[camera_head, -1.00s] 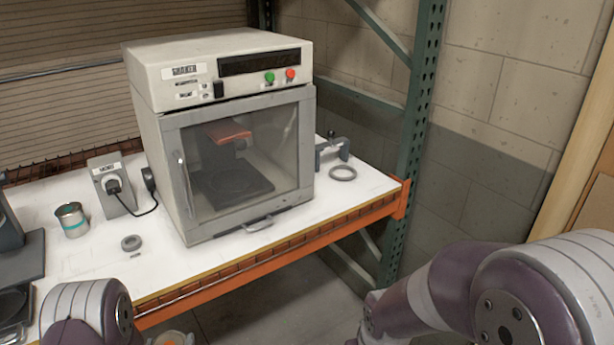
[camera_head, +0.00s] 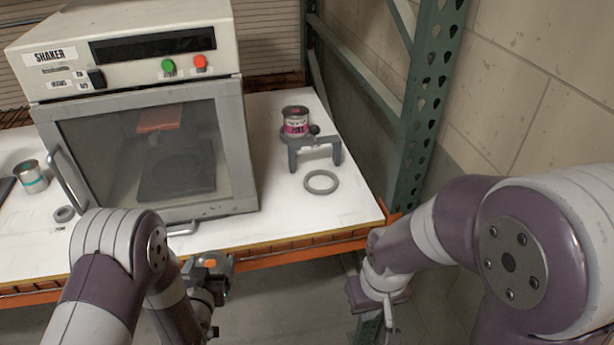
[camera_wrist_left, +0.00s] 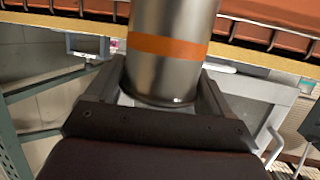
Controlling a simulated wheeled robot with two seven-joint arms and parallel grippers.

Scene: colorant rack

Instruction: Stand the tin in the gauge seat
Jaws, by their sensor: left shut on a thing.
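My left gripper (camera_head: 208,285) is in front of the table's front edge, below the shaker. It is shut on a metal tin with an orange band (camera_wrist_left: 168,50); the tin also shows small in the head view (camera_head: 218,262). In the left wrist view the left gripper (camera_wrist_left: 158,100) has a finger on each side of the tin. A flat grey ring (camera_head: 321,191), perhaps the gauge seat, lies empty on the white table before a grey arch-shaped gauge (camera_head: 315,143). The tin is apart from both. My right gripper (camera_head: 378,295) is low beside the rack post, its fingers unclear.
A pink-labelled tin (camera_head: 296,126) stands behind the arch. The shaker (camera_head: 140,25), its door closed, stands left of the ring. A teal-banded tin (camera_head: 30,180) and a small grey ring (camera_head: 64,214) are at far left. A green rack post (camera_head: 428,90) rises at right.

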